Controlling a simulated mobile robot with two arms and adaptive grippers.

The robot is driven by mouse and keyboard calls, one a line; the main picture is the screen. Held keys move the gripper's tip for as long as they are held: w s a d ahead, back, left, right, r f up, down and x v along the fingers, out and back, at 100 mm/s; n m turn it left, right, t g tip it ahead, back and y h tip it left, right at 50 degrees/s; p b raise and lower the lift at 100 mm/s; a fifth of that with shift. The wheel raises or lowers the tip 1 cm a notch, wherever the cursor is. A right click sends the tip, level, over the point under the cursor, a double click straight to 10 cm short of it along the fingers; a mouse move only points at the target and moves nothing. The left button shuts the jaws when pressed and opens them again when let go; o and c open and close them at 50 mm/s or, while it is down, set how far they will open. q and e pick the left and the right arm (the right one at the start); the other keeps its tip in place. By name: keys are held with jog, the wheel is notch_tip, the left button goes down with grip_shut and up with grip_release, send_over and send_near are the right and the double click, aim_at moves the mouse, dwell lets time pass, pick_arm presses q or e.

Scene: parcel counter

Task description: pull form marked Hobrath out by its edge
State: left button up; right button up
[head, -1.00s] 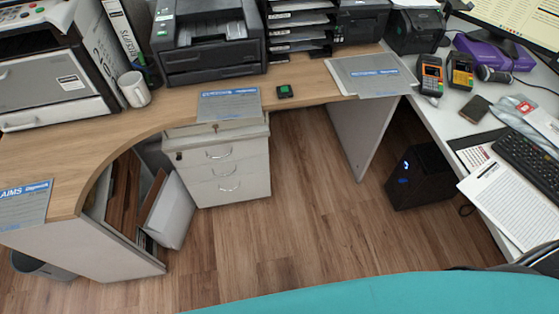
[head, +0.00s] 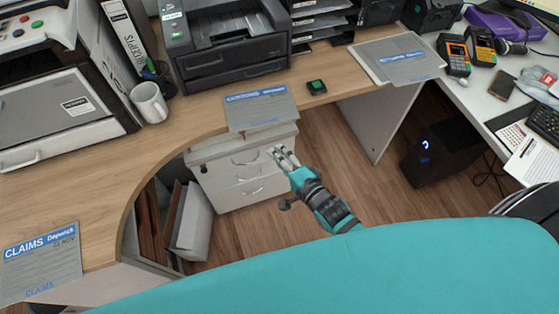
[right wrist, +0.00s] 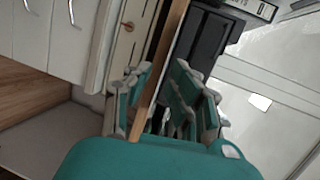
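Three grey forms with blue headers overhang the edge of the wooden counter. My left gripper is not in view.
A white drawer unit (head: 240,178) stands below. A dark computer case (head: 443,152) stands on the floor at right.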

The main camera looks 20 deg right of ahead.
aim_at(266, 124)
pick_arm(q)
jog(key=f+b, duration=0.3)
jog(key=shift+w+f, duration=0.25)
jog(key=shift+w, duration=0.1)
pick_arm(e)
jog(key=w, duration=1.1)
jog(key=shift+d+f, duration=0.1)
jog(key=shift+d, duration=0.1)
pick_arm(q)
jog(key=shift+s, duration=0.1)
pick_arm(e)
grip_shut()
